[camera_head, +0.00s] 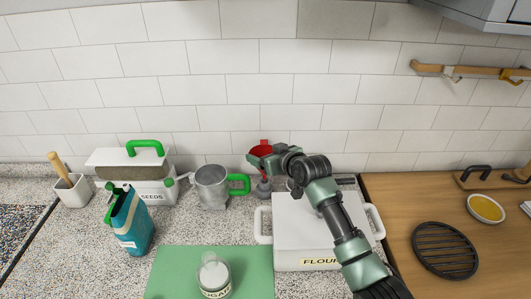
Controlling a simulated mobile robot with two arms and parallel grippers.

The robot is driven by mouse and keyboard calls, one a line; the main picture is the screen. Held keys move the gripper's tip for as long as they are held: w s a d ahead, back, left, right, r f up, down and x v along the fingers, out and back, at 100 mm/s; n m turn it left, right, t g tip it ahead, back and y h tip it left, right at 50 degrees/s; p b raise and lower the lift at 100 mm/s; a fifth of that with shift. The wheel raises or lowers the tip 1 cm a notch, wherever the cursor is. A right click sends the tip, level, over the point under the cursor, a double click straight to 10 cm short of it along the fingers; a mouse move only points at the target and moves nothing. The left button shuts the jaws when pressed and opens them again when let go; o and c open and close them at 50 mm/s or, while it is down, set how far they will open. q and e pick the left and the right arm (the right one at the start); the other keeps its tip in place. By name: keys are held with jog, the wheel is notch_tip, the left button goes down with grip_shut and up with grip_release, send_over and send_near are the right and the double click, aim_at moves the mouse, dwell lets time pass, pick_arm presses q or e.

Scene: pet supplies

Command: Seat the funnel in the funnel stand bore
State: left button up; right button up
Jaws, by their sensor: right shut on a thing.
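A red funnel (262,149) shows at the back of the counter, near the tiled wall. My right gripper (263,162) reaches in from the lower right and is shut on the funnel, hiding part of it. A small grey piece (263,188) shows just below the gripper; it may be the funnel stand, but its bore is hidden. I cannot tell whether the funnel touches it. My left gripper is not in view.
A white flour bin (300,245) stands under my right arm. A metal jug (211,184) with a green handle is left of the funnel. A seeds box (143,183), a teal container (131,230) and a glass jar (214,272) on a green mat (175,262) stand farther left and in front.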

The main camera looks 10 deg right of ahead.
jog(key=shift+p, duration=0.65)
dwell(1.4)
jog(key=shift+f+b, duration=1.3)
jog(key=shift+f, duration=0.7)
jog(key=o, duration=1.5)
jog(key=b+v, duration=0.1)
jog(key=v, duration=0.7)
jog(key=shift+f, duration=0.1)
